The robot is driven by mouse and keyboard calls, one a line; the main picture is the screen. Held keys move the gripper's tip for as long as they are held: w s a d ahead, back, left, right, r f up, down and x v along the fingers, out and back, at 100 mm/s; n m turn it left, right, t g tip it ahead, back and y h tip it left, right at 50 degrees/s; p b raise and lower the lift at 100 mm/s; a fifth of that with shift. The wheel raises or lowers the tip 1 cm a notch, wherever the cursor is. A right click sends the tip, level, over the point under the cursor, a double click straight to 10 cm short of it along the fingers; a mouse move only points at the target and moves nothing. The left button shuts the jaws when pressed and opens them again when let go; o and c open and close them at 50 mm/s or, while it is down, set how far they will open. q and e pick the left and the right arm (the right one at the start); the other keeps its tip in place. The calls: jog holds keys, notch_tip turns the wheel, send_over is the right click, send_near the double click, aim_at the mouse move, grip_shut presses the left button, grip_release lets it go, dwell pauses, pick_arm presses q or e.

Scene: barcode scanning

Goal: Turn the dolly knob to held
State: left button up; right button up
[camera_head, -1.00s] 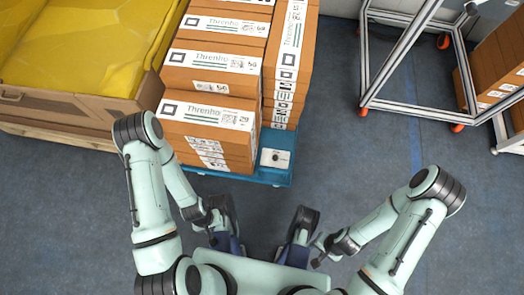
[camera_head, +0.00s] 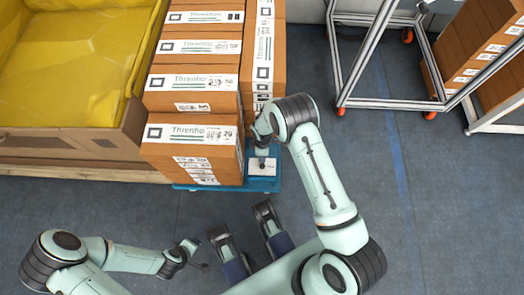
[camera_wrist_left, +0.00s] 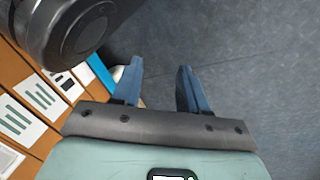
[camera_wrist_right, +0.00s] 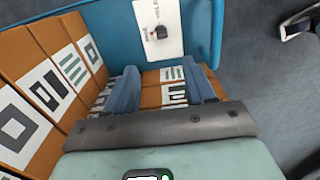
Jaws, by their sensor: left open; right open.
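The dolly knob (camera_wrist_right: 161,32) is a small black knob on a white plate (camera_wrist_right: 172,14) at the corner of the blue dolly (camera_wrist_right: 115,22). Small red and dark lettering flanks it; the exact pointer direction is hard to tell. My right gripper (camera_wrist_right: 163,80) is open and empty, with the knob ahead of it and apart from its fingers. In the head view the right arm reaches over the dolly's front right corner (camera_head: 277,184), its wrist partly covering the white plate. My left gripper (camera_wrist_left: 159,82) is open and empty above the floor.
Stacked orange boxes (camera_head: 192,135) with white labels stand on the dolly, close beside the right wrist. A wooden crate with yellow lining (camera_head: 65,75) stands at the left. A metal frame cart (camera_head: 390,104) stands at the right. Floor in front of the dolly is clear.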

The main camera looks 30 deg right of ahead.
aim_at(262, 164)
notch_tip(262, 164, down, 12)
jog(key=b, duration=0.4)
jog(key=shift+f, duration=0.1)
pick_arm(q)
jog(key=s+a+f+g, duration=0.1)
jog(key=s+f+g, duration=0.2)
jog(key=s+f, duration=0.2)
jog(key=shift+s+f+n, duration=0.2)
jog(key=shift+s+n, duration=0.1)
jog(key=shift+s, duration=1.5)
pick_arm(e)
jog(key=shift+f, duration=0.55)
jog(key=shift+s, duration=0.1)
grip_shut()
